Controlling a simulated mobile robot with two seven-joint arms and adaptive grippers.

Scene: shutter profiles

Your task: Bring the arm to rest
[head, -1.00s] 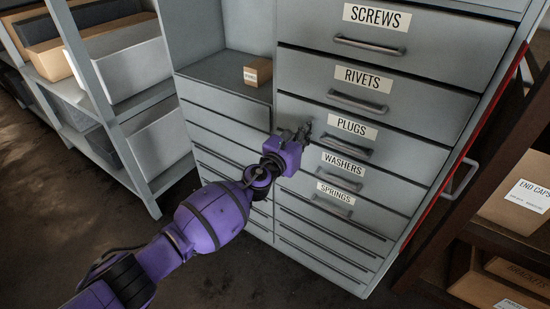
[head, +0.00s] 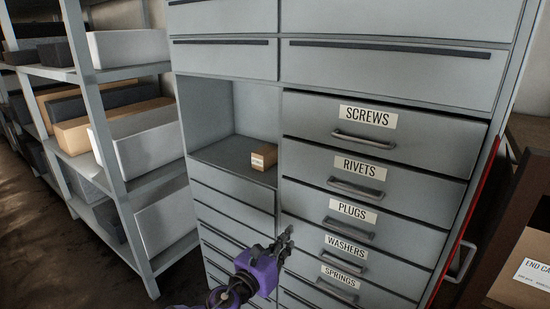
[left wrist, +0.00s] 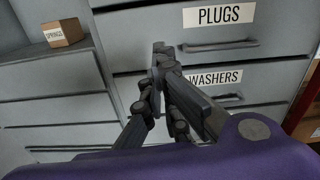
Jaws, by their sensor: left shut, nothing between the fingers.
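My left gripper (head: 286,240) is purple with dark fingers. It is in front of the grey drawer cabinet, near the left side of the PLUGS (head: 350,222) and WASHERS (head: 345,255) drawers. In the left wrist view its fingers (left wrist: 161,55) are together and hold nothing. The fingertips show against the fronts of the PLUGS and WASHERS drawers; I cannot tell how near they are. My right gripper is in neither view.
A small cardboard box (head: 264,158) sits in the open niche left of the drawers; its label reads SPRINGS in the left wrist view. Shelving with bins (head: 140,143) stands at left. A box marked END CA (head: 524,262) is at lower right. The drawers look closed.

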